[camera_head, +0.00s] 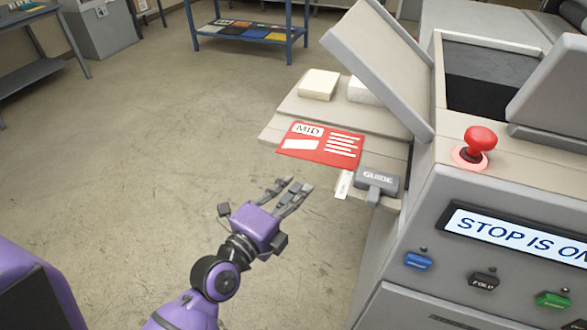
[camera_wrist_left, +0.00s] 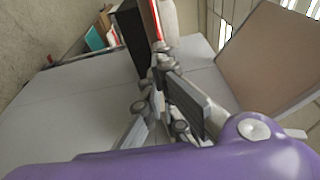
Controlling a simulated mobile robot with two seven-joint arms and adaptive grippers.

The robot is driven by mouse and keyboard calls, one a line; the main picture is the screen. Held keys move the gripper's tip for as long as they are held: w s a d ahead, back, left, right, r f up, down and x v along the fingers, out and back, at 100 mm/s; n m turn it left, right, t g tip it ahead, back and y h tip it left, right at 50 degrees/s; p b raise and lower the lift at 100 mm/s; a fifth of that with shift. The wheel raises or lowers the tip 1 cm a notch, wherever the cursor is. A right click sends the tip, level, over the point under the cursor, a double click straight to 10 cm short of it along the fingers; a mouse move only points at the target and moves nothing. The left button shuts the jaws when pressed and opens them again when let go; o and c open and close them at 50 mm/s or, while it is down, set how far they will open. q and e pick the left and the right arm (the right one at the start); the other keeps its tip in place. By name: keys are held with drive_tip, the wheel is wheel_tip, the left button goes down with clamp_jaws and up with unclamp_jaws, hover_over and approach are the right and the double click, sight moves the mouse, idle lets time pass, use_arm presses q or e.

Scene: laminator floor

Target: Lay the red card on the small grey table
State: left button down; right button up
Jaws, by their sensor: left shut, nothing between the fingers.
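The red card (camera_head: 320,144), marked MID, lies on the beige side shelf (camera_head: 285,122) of the laminator, reaching its front edge. A thin red strip (camera_wrist_left: 157,20), probably the card's edge, shows in the left wrist view. My left gripper (camera_head: 300,188) is shut and empty, just in front of and below the card, apart from it in the head view. Its fingers also show in the left wrist view (camera_wrist_left: 165,90). A grey table (camera_head: 32,75) stands at the far left; I cannot tell if it is the small grey table. My right gripper is out of view.
The laminator (camera_head: 440,165) fills the right side, with a raised flap, a red stop button (camera_head: 480,138) and a display reading "STOP IS ON". A grey GUIDE block (camera_head: 378,180) sits beside the card. A blue rack (camera_head: 247,32) stands behind. The middle floor is clear.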

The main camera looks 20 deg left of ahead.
sight(305, 152)
use_arm(q)
drive_tip(key=shift+w+a+p, duration=0.1)
drive_tip(key=shift+w+a, duration=0.15)
drive_tip(key=shift+w, duration=0.65)
drive_tip(key=shift+w+a+p, duration=0.15)
drive_tip(key=shift+w+a, duration=0.1)
drive_tip(key=shift+w, duration=0.65)
drive_tip(key=shift+w+a+p, duration=0.1)
drive_tip(key=shift+w+a, duration=0.15)
drive_tip(key=shift+w, duration=0.65)
drive_tip(key=shift+w+a+f+b, duration=0.15)
drive_tip(key=shift+w+a, duration=0.15)
drive_tip(key=shift+w, duration=0.2)
drive_tip(key=shift+w+a+b, duration=0.15)
drive_tip(key=shift+w+a, duration=0.1)
drive_tip(key=shift+w, duration=0.2)
drive_tip(key=shift+w+a, duration=0.1)
